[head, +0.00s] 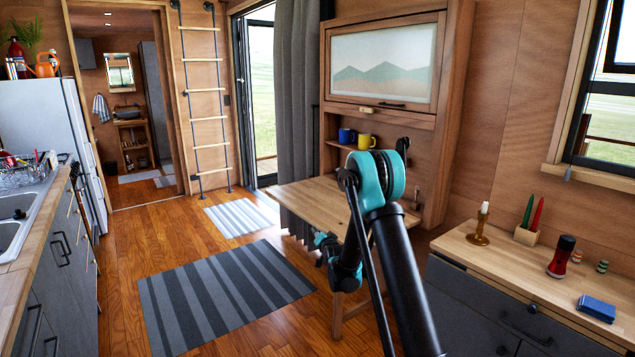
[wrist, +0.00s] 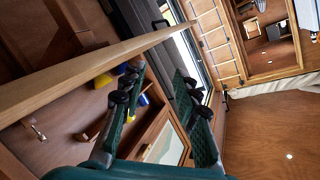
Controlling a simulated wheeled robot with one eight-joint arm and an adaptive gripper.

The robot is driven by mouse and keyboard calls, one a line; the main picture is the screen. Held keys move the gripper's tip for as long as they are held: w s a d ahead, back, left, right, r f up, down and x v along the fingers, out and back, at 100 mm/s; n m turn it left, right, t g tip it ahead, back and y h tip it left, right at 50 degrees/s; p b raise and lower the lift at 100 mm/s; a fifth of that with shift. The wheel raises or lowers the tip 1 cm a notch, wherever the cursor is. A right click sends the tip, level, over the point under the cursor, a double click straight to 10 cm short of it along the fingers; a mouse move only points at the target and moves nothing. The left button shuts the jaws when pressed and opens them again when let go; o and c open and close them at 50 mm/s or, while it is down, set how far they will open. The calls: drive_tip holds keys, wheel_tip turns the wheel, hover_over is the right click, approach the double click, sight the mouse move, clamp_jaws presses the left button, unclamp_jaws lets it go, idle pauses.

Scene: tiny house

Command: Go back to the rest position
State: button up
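My gripper (wrist: 157,84) shows in the wrist view with its two dark green fingers spread apart and nothing between them. In the head view my arm rises from the bottom, bends at a teal elbow, and comes down in front of the wooden fold-down table (head: 312,196). The gripper end there is small and partly hidden by my own arm. In the wrist view the tabletop's edge (wrist: 100,68) runs diagonally close to the fingers; I cannot tell whether they touch it.
A blue mug (head: 346,136) and a yellow mug (head: 366,141) stand on the wall shelf above the table. The floor around the striped rug (head: 215,290) is clear.

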drive_tip(key=s+d+r+n+g+h, duration=0.1)
drive_tip(key=s+d+r+g, duration=0.1)
drive_tip(key=s+d, duration=0.35)
drive_tip(key=s+d+r+n+g, duration=0.1)
drive_tip(key=s+d+r, duration=0.15)
drive_tip(key=s, duration=0.55)
drive_tip(key=s+d+r+n+g+h, duration=0.1)
drive_tip(key=s+d+r+g, duration=0.15)
drive_tip(key=s, duration=0.45)
drive_tip(key=s+d+f+g, duration=0.1)
drive_tip(key=s+d, duration=0.1)
drive_tip(key=s, duration=0.8)
drive_tip(key=s+d+f+n+g+h, duration=0.1)
drive_tip(key=s+d+f+g, duration=0.1)
drive_tip(key=s, duration=0.9)
drive_tip(key=s+d+f+n+g, duration=0.1)
drive_tip(key=s+d, duration=0.3)
drive_tip(key=s, duration=0.7)
drive_tip(key=shift+f+g+h, duration=0.3)
drive_tip(key=shift+f+g, duration=0.25)
drive_tip(key=shift+g, duration=0.2)
